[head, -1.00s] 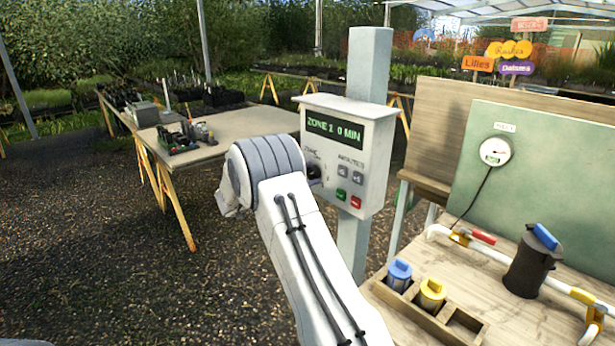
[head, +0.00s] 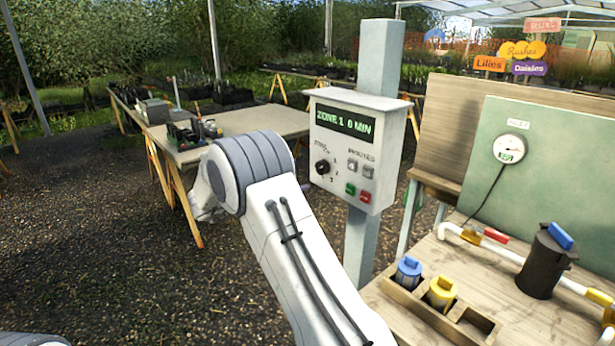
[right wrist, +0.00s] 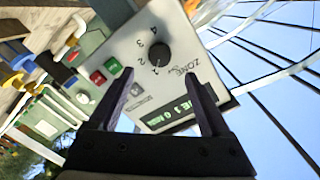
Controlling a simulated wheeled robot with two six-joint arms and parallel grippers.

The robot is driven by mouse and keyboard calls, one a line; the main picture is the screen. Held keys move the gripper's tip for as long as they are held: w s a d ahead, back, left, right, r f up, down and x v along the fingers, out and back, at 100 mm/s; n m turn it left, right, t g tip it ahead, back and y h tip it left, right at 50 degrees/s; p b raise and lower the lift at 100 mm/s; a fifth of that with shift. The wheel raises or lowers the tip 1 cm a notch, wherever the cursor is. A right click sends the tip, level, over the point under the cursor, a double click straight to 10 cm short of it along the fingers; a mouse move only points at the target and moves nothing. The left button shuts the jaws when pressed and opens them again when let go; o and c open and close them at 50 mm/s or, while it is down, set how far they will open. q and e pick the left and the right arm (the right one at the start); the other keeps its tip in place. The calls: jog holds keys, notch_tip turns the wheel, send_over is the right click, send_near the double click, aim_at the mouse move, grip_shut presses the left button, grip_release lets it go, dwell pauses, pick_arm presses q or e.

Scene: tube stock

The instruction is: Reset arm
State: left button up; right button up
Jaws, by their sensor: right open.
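My right arm reaches up through the middle of the head view, its gripper mostly hidden behind the wrist. In the right wrist view my right gripper (right wrist: 165,95) is open, with two dark fingers apart and nothing between them. The control box (head: 354,150) on a grey post has a black zone knob (head: 322,167), and its display (head: 345,123) reads "ZONE 1 0 MIN". In the right wrist view the box face and knob (right wrist: 152,58) lie beyond the fingers, and the knob stands clear of them. My left gripper is not in view.
A wooden bench (head: 405,325) at right holds a tray with blue (head: 409,272) and yellow (head: 441,292) capped pieces, a black canister (head: 546,262) and white piping. A gauge (head: 510,148) hangs on the green board. A potting table (head: 250,122) stands behind left. Gravel at left is open.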

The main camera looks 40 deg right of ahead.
jog(key=shift+a+r, duration=0.1)
jog(key=shift+a, duration=1.15)
